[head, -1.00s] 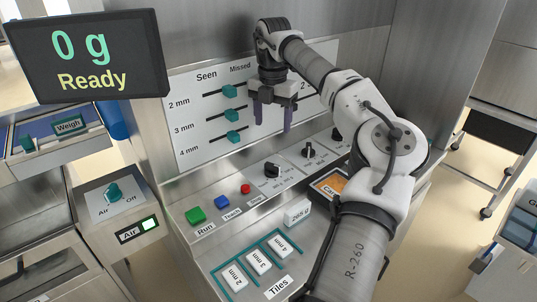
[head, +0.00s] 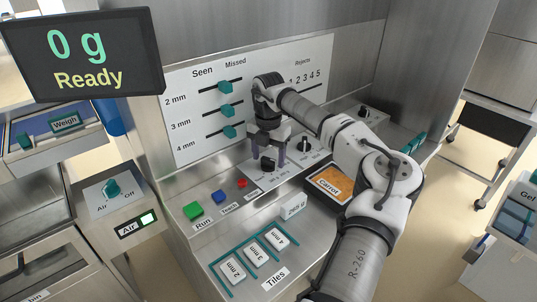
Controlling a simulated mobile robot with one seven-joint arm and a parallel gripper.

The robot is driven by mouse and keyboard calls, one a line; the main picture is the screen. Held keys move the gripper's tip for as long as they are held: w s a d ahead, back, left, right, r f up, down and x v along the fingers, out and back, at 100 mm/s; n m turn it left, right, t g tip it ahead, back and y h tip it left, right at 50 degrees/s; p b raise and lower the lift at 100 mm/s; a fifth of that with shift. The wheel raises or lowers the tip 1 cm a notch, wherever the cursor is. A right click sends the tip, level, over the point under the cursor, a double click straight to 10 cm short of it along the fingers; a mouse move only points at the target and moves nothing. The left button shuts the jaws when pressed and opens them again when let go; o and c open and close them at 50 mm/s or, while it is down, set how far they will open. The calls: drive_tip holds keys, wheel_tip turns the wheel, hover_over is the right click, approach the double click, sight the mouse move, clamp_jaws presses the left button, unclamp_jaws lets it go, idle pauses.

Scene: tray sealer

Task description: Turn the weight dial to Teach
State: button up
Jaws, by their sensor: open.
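A black dial (head: 268,164) stands on a pale label plate on the sloped panel, right of the red button. Another black dial (head: 304,145) is to its right, and a third (head: 363,112) is farther back. The small dial lettering is too fine to read, so I cannot tell which setting is selected. My gripper (head: 268,157) points down over the nearest dial. Its fingers are open, one on each side of the dial as seen from here. I cannot tell whether they touch it.
Green (head: 193,210), blue (head: 218,197) and red (head: 242,184) buttons sit left of the dial. The upright slider board (head: 200,145) is close behind my gripper. The Carrot tray (head: 330,184) and a 265 g block (head: 292,207) are in front. The screen (head: 84,55) reads 0 g, Ready.

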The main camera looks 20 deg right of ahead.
drive_tip(key=c, duration=1)
drive_tip(key=shift+m, duration=0.3)
drive_tip(key=m+b, duration=0.1)
drive_tip(key=m, duration=0.2)
drive_tip(key=shift+m, duration=0.4)
drive_tip(key=m+b, duration=0.1)
drive_tip(key=m, duration=0.3)
drive_tip(key=m+b, duration=0.1)
drive_tip(key=m, duration=0.4)
drive_tip(key=m+b, duration=0.1)
drive_tip(key=m, duration=0.3)
drive_tip(key=shift+d+m, duration=0.1)
drive_tip(key=shift+m, duration=0.3)
